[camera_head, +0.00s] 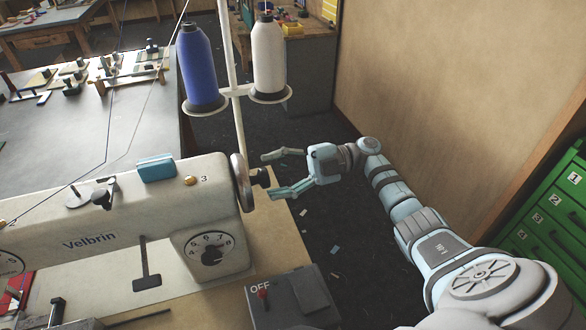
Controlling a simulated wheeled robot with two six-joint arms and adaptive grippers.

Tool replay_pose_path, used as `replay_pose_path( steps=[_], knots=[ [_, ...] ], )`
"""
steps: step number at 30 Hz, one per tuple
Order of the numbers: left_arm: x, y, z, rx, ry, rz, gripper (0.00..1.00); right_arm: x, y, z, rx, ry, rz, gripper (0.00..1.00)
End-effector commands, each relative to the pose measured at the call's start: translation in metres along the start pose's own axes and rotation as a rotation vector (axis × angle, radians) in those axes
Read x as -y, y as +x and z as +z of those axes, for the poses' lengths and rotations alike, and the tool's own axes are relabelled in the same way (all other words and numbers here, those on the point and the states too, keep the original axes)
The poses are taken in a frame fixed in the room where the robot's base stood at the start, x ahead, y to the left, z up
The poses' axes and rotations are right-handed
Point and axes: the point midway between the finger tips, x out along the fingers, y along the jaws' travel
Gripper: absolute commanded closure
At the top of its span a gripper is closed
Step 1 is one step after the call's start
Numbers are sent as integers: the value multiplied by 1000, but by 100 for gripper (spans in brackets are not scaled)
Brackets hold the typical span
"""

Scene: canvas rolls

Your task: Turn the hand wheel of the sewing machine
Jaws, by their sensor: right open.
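The cream sewing machine (120,225), lettered "Velbrin", stands at the lower left. My right gripper (276,174) comes in from the right and is open. Its two fingers point left at the wheel, one tip beyond the knob and one on the near side. The fingertips are close to the knob, but I cannot tell whether they touch it. My left gripper is not in view.
A thread stand (233,90) holds a blue spool (198,70) and a white spool (268,58) behind the wheel. A dark switch box (290,300) marked OFF sits at the near table edge. A green drawer cabinet (550,225) stands at right, before a tan wall (455,90).

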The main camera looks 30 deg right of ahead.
Motion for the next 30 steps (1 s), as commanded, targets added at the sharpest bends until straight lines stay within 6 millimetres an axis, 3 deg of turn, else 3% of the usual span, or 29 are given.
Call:
replay_pose_path(
  steps=[6, 9, 13, 21, 23, 25, 26, 27, 30],
  knots=[
    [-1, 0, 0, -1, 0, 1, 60, -1, -63, 1, 4, 2, 2, 42],
    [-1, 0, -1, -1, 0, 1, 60, -2, -81, 1, 3, 0, 3, 42],
    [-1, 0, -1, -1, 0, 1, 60, -1, -91, 0, -1, 0, 2, 42],
    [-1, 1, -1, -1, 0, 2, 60, 1, -92, 1, -1, 0, 1, 42],
    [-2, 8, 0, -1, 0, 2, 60, 6, -93, 4, 2, -1, 0, 42],
    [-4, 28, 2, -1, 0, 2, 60, 18, -100, 12, 15, -19, -9, 42],
    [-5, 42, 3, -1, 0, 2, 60, 24, -104, 16, 19, -70, -13, 42],
    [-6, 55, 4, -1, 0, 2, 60, 27, -109, 18, 22, -273, -19, 42],
    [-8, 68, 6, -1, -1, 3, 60, 22, -115, 14, 14, -857, -23, 42]
  ],
)
